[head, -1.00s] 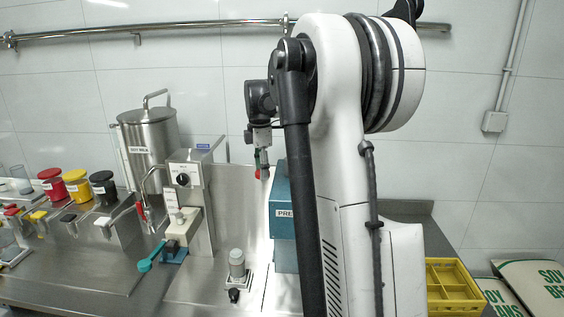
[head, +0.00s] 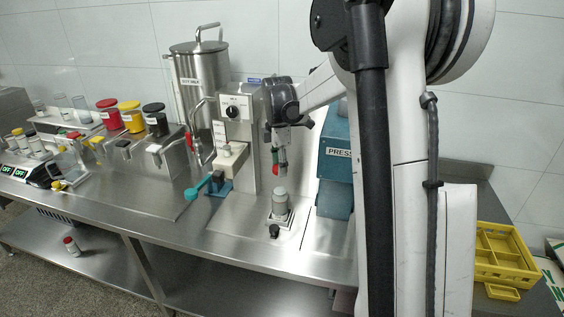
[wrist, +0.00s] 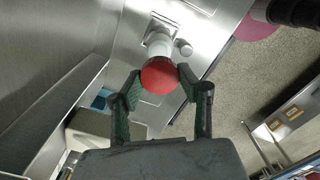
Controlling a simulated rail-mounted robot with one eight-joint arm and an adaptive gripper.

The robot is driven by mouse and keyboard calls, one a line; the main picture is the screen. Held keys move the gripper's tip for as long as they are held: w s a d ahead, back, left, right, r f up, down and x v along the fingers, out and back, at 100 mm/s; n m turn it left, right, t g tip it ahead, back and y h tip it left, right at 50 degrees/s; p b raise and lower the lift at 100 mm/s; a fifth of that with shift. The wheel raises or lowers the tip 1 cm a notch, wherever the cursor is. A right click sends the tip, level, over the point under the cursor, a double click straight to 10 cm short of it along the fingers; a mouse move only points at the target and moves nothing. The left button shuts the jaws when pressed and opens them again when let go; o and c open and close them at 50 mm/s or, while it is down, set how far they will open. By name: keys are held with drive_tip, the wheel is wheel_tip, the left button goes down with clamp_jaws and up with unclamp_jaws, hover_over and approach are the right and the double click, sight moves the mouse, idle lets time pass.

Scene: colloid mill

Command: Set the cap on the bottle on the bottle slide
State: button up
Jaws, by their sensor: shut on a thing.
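My gripper (head: 278,160) is shut on a red cap (wrist: 159,75), with one finger on each side of it in the wrist view. The cap also shows small and red at the fingertips in the head view (head: 275,170). The bottle (head: 280,195) stands upright on the bottle slide (head: 288,222), a small metal plate with a black knob at its front. The gripper and cap hang just above the bottle, apart from it in the head view. In the wrist view the pale bottle (wrist: 160,46) shows partly behind the cap, which hides the rest.
A blue press (head: 338,165) stands right of the bottle. The mill's control post (head: 236,125) and a teal-handled lever (head: 196,190) are to the left. Several lidded jars (head: 130,117) stand farther left. A yellow crate (head: 510,262) is at the far right.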

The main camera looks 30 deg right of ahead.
sight(280, 189)
drive_tip(key=shift+f+b, duration=1.65)
drive_tip(key=shift+f, duration=1.35)
drive_tip(key=shift+f+b, duration=0.8)
drive_tip(key=shift+b, duration=0.35)
idle(0.6)
drive_tip(key=o, duration=1.3)
drive_tip(key=shift+o, duration=0.2)
drive_tip(key=shift+r, duration=0.2)
drive_tip(key=shift+r+p, duration=1.75)
drive_tip(key=shift+r, duration=1.6)
